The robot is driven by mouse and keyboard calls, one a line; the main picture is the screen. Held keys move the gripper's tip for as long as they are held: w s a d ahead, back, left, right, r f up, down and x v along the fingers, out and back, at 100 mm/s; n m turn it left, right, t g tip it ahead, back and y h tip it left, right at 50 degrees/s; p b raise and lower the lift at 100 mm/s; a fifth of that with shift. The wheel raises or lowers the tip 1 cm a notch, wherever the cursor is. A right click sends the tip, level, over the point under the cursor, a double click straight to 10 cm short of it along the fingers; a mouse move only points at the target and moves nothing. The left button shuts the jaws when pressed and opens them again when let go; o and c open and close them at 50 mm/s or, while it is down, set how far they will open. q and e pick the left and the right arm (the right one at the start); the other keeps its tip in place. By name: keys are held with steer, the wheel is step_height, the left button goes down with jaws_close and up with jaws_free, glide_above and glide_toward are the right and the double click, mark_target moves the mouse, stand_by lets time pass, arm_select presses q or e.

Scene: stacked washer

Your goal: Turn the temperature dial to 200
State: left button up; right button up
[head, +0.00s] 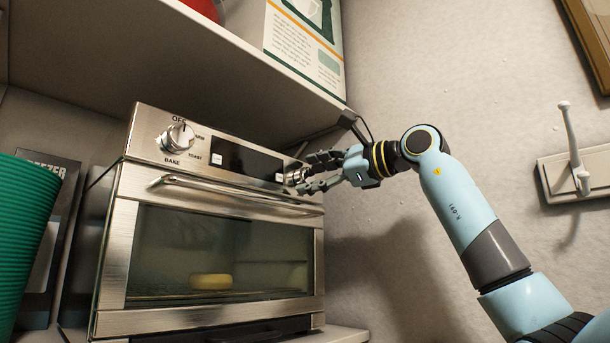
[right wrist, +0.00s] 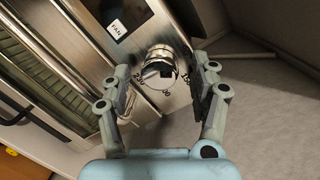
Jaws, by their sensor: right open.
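The temperature dial (right wrist: 161,58) is a round metal knob at the right end of the oven's front panel. It also shows in the head view (head: 296,175), partly hidden by my gripper. Printed numbers ring it, but they are small and partly covered; I cannot read the setting surely. My right gripper (head: 314,172) reaches in from the right. In the right wrist view its open fingers (right wrist: 163,72) stand on either side of the dial, with gaps visible between them and the knob. My left gripper is not in view.
The steel oven (head: 115,255) has a mode dial (head: 177,137) at left, a dark display (head: 240,162) and a handle bar (head: 230,190) below. A shelf (head: 180,60) hangs above. A green ribbed container (head: 22,240) stands left. Wall is close on the right.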

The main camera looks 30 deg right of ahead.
steer(key=shift+w+a, duration=0.15)
steer(key=shift+w, duration=0.05)
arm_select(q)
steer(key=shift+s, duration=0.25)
arm_select(e)
steer(key=shift+s, duration=0.1)
steer(key=shift+c, duration=0.3)
steer(key=c, duration=1.1)
